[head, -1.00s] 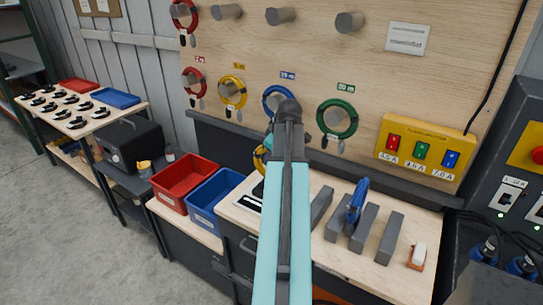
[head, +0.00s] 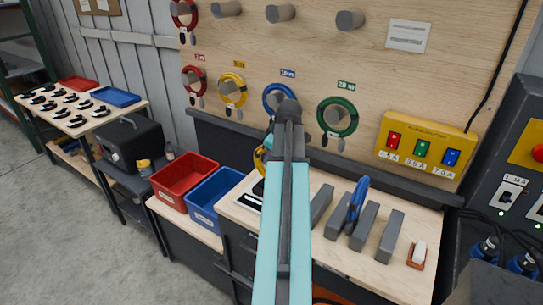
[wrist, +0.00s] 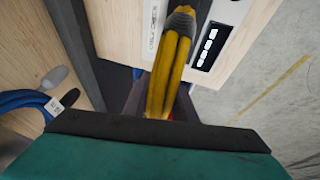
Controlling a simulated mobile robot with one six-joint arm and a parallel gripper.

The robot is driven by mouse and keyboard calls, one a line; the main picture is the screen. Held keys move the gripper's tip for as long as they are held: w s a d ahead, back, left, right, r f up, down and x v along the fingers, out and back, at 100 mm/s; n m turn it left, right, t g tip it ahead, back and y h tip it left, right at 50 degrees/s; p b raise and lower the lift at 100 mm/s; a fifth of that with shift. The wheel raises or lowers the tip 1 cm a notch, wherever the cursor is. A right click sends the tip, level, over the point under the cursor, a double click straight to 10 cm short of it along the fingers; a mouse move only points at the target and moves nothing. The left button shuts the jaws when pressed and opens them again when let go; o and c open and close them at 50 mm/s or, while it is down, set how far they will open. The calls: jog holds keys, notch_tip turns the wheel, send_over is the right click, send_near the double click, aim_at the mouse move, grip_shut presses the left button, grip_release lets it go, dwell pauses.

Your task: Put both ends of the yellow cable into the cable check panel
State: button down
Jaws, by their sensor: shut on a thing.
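A yellow cable (wrist: 170,65) is held in my gripper (wrist: 158,101), seen in the wrist view as a looped bundle with a dark grey end. In the head view, part of the yellow cable (head: 259,160) shows left of my arm, which hides most of my gripper. What looks like the cable check panel (wrist: 153,28) is a pale plate with small lettering beside a black strip with white slots, close beyond the cable. In the head view it shows partly (head: 247,203) at the bench's left end, behind my arm. I cannot tell whether the cable touches it.
Red (head: 184,177) and blue (head: 203,213) bins stand left of the bench. Coiled cables, including another yellow one (head: 232,90), hang on the board. A yellow switch box (head: 426,142) is at right.

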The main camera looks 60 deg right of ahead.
jog(key=shift+f+b, duration=0.35)
jog(key=shift+f, duration=0.25)
dwell(0.8)
jog(key=c, duration=1.4)
grip_release()
jog(key=shift+b+v, duration=1.85)
jog(key=shift+v, duration=5.05)
jog(key=shift+w, duration=0.15)
